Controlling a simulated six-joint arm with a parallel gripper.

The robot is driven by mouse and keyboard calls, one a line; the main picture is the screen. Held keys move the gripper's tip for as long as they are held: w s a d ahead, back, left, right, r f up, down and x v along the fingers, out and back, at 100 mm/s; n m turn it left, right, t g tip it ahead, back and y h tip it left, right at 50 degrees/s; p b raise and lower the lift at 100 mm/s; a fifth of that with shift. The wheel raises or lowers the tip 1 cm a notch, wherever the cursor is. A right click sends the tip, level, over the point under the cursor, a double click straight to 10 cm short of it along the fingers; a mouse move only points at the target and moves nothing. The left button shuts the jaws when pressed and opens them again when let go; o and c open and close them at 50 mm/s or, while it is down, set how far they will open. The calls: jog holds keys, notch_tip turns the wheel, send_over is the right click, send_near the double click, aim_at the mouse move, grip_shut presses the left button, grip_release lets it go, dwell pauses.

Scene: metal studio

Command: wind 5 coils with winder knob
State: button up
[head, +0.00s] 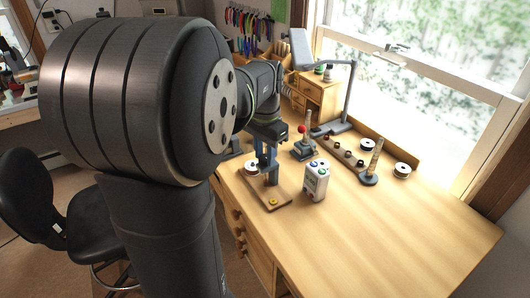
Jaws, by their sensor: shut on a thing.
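The winder stands on a wooden base board (277,196) near the left edge of the bench, with a blue-grey post (272,175), a white spool (250,168) at its left and a yellow round piece (273,202) at the near end. My gripper (265,155) points down at the winder, close against the top of the post. It is shut on a small part there, which appears to be the winder knob. The knob is hidden by the fingers, and the crank cannot be made out.
A white box with coloured buttons (315,182) stands close right of the winder. Behind are a red-balled lever device (304,148), a desk lamp (349,95), a wooden rack (336,145), a ringed cone (374,160) and white spools (402,169). The bench's near right is clear.

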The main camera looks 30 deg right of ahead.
aim_at(265, 157)
jog(key=m, duration=0.4)
jog(key=shift+r+m, duration=0.1)
jog(key=shift+m, duration=2.2)
jog(key=o, duration=1)
notch_tip(265, 157, up, 17)
jog(key=shift+r, duration=0.15)
